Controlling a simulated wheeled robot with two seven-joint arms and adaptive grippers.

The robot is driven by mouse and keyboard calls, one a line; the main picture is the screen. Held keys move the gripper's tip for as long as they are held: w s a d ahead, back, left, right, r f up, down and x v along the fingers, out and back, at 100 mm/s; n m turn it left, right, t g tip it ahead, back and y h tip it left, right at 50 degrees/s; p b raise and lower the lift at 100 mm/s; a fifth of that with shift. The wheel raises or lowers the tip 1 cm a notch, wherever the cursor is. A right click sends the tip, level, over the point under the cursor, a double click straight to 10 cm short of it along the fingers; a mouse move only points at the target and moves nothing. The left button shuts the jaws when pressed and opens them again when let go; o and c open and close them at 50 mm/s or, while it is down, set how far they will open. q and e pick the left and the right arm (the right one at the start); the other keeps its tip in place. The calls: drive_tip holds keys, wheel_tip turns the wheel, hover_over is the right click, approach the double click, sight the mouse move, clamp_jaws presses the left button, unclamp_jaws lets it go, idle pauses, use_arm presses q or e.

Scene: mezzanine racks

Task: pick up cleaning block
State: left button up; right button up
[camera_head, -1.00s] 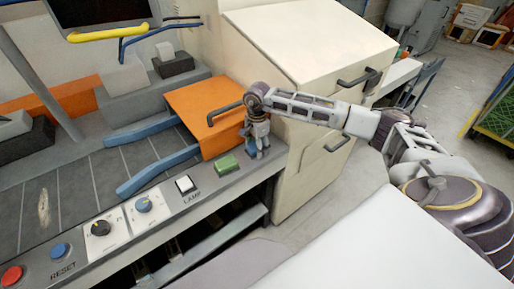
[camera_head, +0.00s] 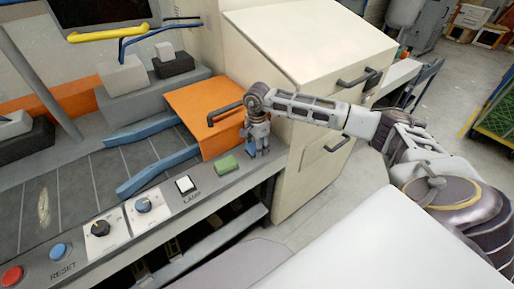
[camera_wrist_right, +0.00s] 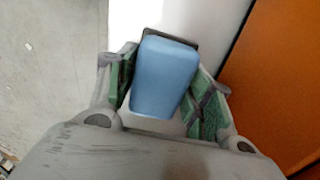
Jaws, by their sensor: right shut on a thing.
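The cleaning block appears to be the light blue block (camera_wrist_right: 165,77) between the green-padded fingers of my right gripper (camera_wrist_right: 166,96) in the right wrist view. The fingers are shut on it from both sides. In the head view my right gripper (camera_head: 257,146) points down at the far right end of the grey console, beside the orange cover, and mostly hides the block. My left gripper is not in view.
An orange cover (camera_head: 203,110) with a dark handle stands close left of the gripper. A cream cabinet (camera_head: 308,45) stands behind it.

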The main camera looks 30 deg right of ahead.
drive_tip(key=shift+r, duration=0.8)
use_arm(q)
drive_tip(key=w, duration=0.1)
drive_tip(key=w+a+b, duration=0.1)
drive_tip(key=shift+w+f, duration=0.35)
use_arm(e)
wheel_tip(320, 180, up, 16)
drive_tip(key=shift+r, duration=0.2)
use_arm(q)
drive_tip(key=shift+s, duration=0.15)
